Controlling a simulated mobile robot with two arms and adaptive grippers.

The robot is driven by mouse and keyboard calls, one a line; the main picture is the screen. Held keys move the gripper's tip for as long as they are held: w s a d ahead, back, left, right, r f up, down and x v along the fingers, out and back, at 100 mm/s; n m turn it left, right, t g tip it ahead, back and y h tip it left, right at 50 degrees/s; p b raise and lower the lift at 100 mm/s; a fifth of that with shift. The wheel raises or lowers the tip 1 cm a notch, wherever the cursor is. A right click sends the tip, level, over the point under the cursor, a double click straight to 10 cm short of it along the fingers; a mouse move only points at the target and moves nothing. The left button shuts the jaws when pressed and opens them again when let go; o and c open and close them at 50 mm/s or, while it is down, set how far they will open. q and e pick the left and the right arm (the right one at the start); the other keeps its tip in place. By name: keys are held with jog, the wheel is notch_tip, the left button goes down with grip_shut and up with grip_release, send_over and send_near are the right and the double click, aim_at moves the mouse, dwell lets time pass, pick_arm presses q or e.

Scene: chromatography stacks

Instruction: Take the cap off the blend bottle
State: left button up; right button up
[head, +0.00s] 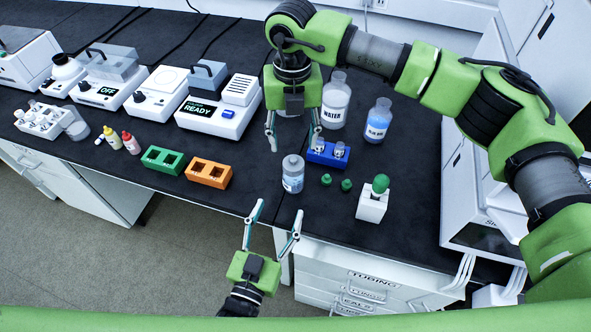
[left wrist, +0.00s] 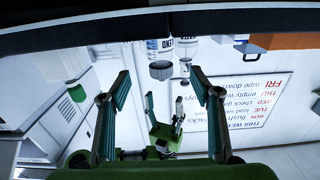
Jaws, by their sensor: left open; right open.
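The blend bottle (head: 292,183) stands upright near the bench's front edge, with pale blue contents and a white label. Its grey cap (head: 293,162) is on top. In the left wrist view the bottle (left wrist: 160,48) appears upside down, its cap (left wrist: 161,70) downward, part of the label legible. My left gripper (head: 277,214) is open and empty in front of the bottle, apart from it; its spread fingers (left wrist: 160,85) frame the lower middle of the wrist view. My right gripper (head: 294,139) is open above and behind the bottle, fingers pointing down, not visibly touching the cap.
A blue rack (head: 327,160) with vials, two green caps (head: 326,180) and a white holder (head: 371,207) with a green top stand right of the bottle. The water bottle (head: 336,107) and a blue-liquid bottle (head: 377,128) stand behind. An orange rack (head: 208,181) is left.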

aim_at(290, 184)
pick_arm(q)
jog(key=x, duration=1.1)
jog(key=shift+w+d+f, duration=0.1)
jog(key=shift+w+d, duration=0.1)
jog(key=shift+w, duration=0.45)
pick_arm(e)
jog(key=shift+w+f, duration=0.1)
pick_arm(q)
jog(key=shift+c, duration=0.5)
